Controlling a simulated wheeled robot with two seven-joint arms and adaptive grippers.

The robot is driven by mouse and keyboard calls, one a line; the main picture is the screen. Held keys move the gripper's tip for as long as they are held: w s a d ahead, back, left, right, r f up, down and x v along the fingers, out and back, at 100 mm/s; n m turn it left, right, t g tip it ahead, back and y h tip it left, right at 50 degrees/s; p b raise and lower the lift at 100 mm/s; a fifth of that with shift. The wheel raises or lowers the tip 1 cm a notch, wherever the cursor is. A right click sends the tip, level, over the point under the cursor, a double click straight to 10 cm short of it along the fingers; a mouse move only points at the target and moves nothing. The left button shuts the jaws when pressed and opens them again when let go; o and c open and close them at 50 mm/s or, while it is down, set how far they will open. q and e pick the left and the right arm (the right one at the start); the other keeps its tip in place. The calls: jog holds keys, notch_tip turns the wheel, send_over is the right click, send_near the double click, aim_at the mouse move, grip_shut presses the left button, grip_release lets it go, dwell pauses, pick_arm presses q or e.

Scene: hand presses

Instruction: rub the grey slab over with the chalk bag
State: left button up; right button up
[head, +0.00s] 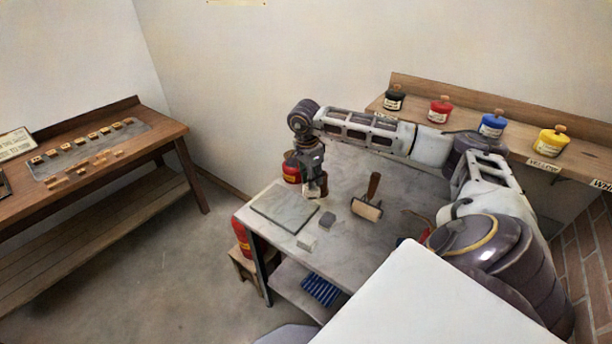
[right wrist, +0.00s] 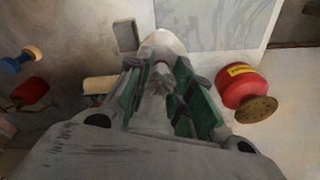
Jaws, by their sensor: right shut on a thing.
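The grey slab (head: 283,206) lies flat on the grey-topped bench, near its left end; it also shows at the top of the right wrist view (right wrist: 207,22), with faint lines on its face. My right gripper (head: 315,186) points down at the slab's back right side. It is shut on the chalk bag, whose pale rounded body (right wrist: 161,44) shows past the fingers in the right wrist view. There the bag overlaps the slab's left edge. I cannot tell whether it touches the slab. In the head view the gripper mostly hides the bag. My left gripper is not in view.
A red pot (head: 291,172) stands behind the gripper. Several lidded pots line the back shelf (head: 480,138). A wooden table (head: 120,165) stands left.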

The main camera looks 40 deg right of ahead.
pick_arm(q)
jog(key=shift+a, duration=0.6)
pick_arm(e)
jog(key=shift+f, duration=0.1)
